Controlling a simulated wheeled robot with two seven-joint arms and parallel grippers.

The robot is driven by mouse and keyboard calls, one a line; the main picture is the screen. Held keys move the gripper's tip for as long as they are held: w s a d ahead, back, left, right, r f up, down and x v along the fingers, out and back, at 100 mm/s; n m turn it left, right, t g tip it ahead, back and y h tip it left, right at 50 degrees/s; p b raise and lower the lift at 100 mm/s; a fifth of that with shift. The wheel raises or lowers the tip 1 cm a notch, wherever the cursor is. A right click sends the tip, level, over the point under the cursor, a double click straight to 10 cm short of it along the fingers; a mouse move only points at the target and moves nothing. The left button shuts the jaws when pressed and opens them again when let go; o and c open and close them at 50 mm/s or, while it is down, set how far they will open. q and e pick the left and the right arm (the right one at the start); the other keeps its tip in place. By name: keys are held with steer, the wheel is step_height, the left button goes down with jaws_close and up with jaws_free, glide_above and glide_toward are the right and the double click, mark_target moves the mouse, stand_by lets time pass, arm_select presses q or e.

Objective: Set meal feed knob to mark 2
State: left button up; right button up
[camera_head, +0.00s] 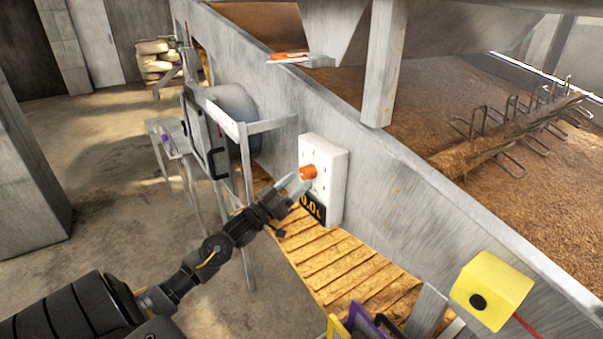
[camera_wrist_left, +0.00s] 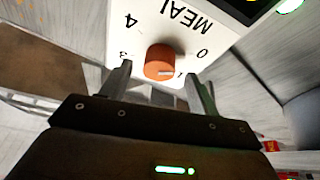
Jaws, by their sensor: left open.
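The orange meal feed knob (camera_head: 308,172) sits on a white panel (camera_head: 335,178) on the grey wall. In the left wrist view the knob (camera_wrist_left: 161,63) is round, with a pale line on its face near the 1 mark. The panel (camera_wrist_left: 185,20) shows the marks 0, 3 and 4 and the letters "MEAL", upside down; mark 2 is not clearly visible. My left gripper (camera_head: 298,186) is open at the knob. In the left wrist view its fingers (camera_wrist_left: 160,85) stand on either side of the knob, with gaps showing. A dark display (camera_head: 312,208) below the knob shows orange digits. My right gripper is not in view.
A wooden slatted walkway (camera_head: 345,265) runs below the panel. A yellow box with a black button (camera_head: 491,290) is at lower right. A metal frame and grey drum (camera_head: 232,112) stand left of the panel. Brown grain (camera_head: 450,100) lies behind the wall.

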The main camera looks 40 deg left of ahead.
mark_target(308, 173)
arm_select(q)
steer(key=shift+p+x, duration=0.3)
steer(key=shift+x, duration=1.1)
steer(key=shift+c, duration=0.3)
